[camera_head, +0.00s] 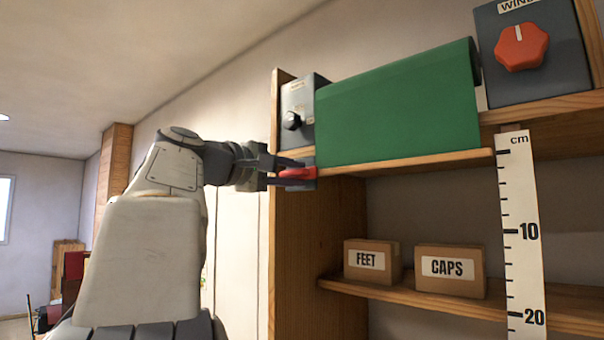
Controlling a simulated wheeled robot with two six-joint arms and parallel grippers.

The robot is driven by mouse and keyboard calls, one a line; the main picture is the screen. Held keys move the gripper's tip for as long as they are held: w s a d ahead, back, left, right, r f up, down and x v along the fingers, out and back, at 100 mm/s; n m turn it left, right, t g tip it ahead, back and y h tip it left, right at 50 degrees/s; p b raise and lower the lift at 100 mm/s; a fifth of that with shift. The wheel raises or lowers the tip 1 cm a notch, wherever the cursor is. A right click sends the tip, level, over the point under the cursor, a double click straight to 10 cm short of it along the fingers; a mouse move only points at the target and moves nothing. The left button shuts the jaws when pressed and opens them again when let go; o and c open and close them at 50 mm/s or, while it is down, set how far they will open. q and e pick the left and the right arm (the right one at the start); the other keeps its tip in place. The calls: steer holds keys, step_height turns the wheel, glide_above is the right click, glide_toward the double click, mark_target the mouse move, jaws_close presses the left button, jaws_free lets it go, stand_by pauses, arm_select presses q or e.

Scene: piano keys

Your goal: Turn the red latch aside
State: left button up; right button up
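The red latch (298,173) sits at the left end of the upper shelf's front edge, on a dark mount below a grey box. It appears to lie roughly level. My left gripper (290,172) is at the latch, with one dark finger above it and one below. The fingers partly cover the latch. I cannot tell whether they press on it or stand slightly apart from it. A green cover (400,110) hangs just right of the latch above the shelf edge. My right gripper is not in view.
A grey box with a black knob (292,121) stands just above the latch. A box with a red knob (522,46) is at upper right. A white cm scale (521,230) hangs at right. FEET (371,260) and CAPS (450,270) boxes stand on the lower shelf.

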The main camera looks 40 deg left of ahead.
arm_select(q)
jaws_close()
steer(key=shift+a, duration=0.15)
steer(key=shift+f, duration=0.1)
steer(key=m+b, duration=0.2)
steer(key=shift+f+m, duration=0.1)
steer(key=shift+m, duration=0.3)
steer(key=m+b, duration=0.2)
steer(key=m, duration=0.2)
steer(key=shift+m, duration=0.3)
steer(key=m+b, duration=0.1)
steer(key=m, duration=0.4)
steer(key=shift+b, duration=0.3)
steer(key=m, duration=0.5)
steer(key=shift+m+b, duration=0.3)
steer(key=shift+b, duration=0.1)
